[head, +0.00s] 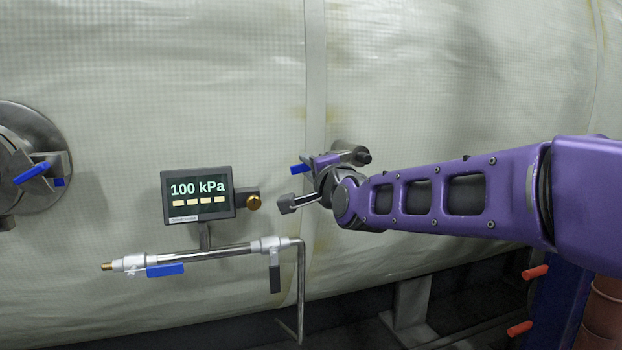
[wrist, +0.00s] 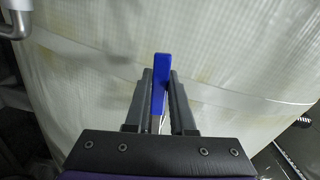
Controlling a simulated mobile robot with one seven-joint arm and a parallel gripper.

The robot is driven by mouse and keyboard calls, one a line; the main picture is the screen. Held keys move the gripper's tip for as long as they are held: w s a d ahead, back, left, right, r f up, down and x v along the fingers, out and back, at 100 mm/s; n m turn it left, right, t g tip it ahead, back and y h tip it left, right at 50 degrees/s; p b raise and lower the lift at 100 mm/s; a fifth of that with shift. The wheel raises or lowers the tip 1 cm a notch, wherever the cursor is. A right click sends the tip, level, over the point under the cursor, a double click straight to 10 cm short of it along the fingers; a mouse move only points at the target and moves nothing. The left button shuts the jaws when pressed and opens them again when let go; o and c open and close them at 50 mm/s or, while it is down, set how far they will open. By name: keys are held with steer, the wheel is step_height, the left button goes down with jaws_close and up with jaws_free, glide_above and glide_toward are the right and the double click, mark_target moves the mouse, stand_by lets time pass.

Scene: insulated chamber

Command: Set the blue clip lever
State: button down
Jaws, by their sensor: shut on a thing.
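A blue lever (wrist: 161,82) stands between the two dark fingers of my gripper (wrist: 160,78) in the wrist view. My gripper is shut on it, and the lever's tip reaches past the fingertips. In the head view a blue lever end (head: 300,169) shows just left of my gripper (head: 316,165), near a grey metal fitting (head: 352,154) on the chamber wall. My wrist hides much of the fitting and the lever's base. Another blue lever (head: 32,173) sits on a round metal flange (head: 42,130) at the far left.
Below runs a metal pipe (head: 220,252) with a blue valve handle (head: 165,270) and a dark handle (head: 275,278). The pale chamber wall (head: 420,80) above is clear.

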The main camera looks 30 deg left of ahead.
steer(key=shift+r+m+b, duration=0.4)
steer(key=shift+r+m, duration=0.25)
steer(key=shift+m, duration=0.35)
steer(key=shift+r, duration=0.15)
steer(key=c, duration=0.8)
jaws_free()
steer(key=shift+o, duration=0.2)
steer(key=shift+s, duration=0.1)
